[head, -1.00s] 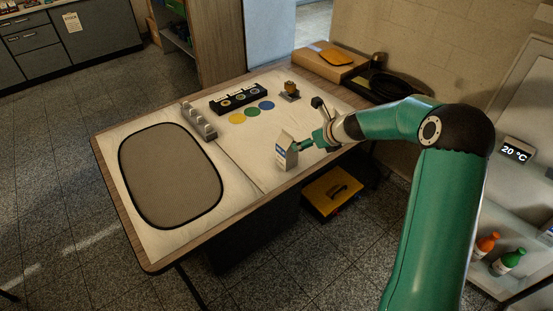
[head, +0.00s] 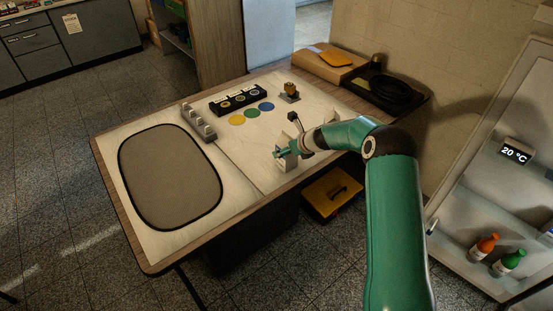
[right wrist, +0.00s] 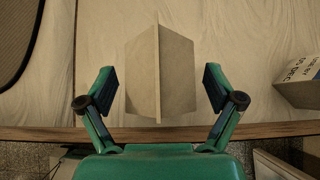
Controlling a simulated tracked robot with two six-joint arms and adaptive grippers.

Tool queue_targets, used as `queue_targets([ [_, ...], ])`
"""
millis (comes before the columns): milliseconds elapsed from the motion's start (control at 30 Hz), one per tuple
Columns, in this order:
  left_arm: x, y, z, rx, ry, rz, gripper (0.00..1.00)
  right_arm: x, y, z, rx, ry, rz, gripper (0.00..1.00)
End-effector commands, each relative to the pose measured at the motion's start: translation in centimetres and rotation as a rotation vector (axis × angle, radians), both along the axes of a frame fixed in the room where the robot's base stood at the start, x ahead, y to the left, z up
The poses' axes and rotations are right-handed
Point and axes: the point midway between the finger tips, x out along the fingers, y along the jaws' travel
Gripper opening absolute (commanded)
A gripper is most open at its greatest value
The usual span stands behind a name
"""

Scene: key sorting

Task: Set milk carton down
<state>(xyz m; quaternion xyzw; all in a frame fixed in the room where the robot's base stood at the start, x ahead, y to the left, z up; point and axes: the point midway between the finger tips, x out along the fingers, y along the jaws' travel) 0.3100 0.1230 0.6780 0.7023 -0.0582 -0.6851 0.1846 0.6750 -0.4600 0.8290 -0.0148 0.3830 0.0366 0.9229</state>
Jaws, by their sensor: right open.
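The milk carton (head: 289,164) stands upright near the table's front right edge, partly hidden by my right gripper (head: 281,153) in the head view. In the right wrist view, its pale gabled top (right wrist: 145,75) lies between the two fingers of my right gripper (right wrist: 160,84). The fingers are spread, with a visible gap on each side of the carton. My left gripper is not in view.
A white box with printed text (right wrist: 300,84) is at the right of the wrist view. On the table (head: 150,264) are a grey mat (head: 170,178), coloured discs (head: 252,113) and a black key holder (head: 238,100). A yellow toolbox (head: 332,192) sits below.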

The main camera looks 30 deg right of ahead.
Motion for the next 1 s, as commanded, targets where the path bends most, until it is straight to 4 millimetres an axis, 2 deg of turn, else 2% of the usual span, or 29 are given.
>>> queue_targets([
  [233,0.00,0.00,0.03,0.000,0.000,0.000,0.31,0.15,0.01,-0.15,0.000,0.000,0.000,0.92],
  [267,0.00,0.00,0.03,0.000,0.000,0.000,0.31,0.15,0.01,-0.15,0.000,0.000,0.000,0.88],
  [800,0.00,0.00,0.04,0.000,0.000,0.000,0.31,0.20,-0.04,0.06,-0.002,-0.003,-0.001,0.00],
  [1000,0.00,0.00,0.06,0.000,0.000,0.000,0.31,0.19,-0.05,0.07,-0.002,-0.003,-0.001,0.00],
])
